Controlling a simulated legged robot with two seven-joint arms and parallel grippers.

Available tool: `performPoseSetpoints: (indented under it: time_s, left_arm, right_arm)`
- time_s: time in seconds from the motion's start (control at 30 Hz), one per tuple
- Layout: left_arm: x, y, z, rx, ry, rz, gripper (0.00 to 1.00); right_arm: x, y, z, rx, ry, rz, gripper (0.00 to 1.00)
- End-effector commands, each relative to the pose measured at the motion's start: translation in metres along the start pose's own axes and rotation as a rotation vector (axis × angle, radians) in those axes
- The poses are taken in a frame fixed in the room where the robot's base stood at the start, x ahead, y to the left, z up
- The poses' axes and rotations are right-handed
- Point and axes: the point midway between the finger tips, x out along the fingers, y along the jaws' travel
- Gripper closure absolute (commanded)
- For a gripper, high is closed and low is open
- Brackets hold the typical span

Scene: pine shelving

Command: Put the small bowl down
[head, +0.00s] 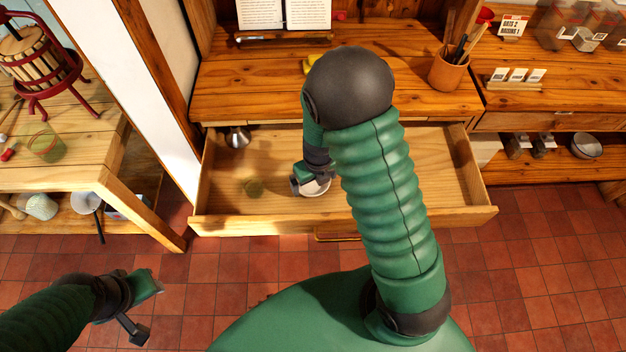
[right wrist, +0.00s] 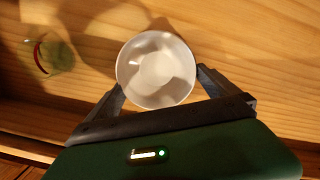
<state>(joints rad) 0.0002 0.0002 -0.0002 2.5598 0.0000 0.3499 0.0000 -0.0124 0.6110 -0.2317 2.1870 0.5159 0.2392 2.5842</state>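The small bowl (right wrist: 156,70) is white and round, and it sits between the two fingers of my right gripper (right wrist: 160,82) in the right wrist view. One finger meets each side of it. In the head view my right gripper (head: 313,183) is inside the open drawer, and the small bowl (head: 316,188) shows partly below it. The bowl is upright over the drawer floor; I cannot tell whether its base touches the wood. My left gripper (head: 148,308) is open and empty above the tiled floor at the lower left.
The open drawer (head: 440,213) also holds a greenish glass (head: 253,187), left of the bowl, and a metal vessel (head: 238,137) at the back left. The drawer's right part shows bare floor. A brown pot with utensils (head: 449,72) stands on the desktop above.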

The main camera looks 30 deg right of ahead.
Motion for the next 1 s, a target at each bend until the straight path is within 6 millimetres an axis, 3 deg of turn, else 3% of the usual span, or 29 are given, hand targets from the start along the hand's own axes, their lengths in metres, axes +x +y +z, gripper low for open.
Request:
performPoseSetpoints:
  time_s: [0.27,0.37,0.7,0.9,1.0]
  left_arm:
    - [-0.002,0.0,-0.001,0.001,0.0,0.0,0.64]
    - [-0.009,0.0,-0.002,0.001,0.0,0.0,0.64]
    - [-0.043,0.0,-0.01,0.0,0.0,0.0,0.64]
    - [-0.049,0.0,-0.011,0.0,0.0,0.0,0.64]
    - [-0.049,0.0,-0.011,0.001,0.0,0.0,0.64]
  right_arm:
    - [-0.004,0.001,0.001,-0.002,-0.001,-0.003,0.0]
    - [-0.019,0.002,0.002,-0.005,-0.002,-0.003,0.0]
    - [-0.106,0.002,0.002,-0.004,-0.002,-0.001,0.0]
    - [-0.125,0.002,0.001,-0.023,0.0,0.0,0.0]
    - [-0.128,0.007,-0.004,-0.204,0.0,0.011,0.0]
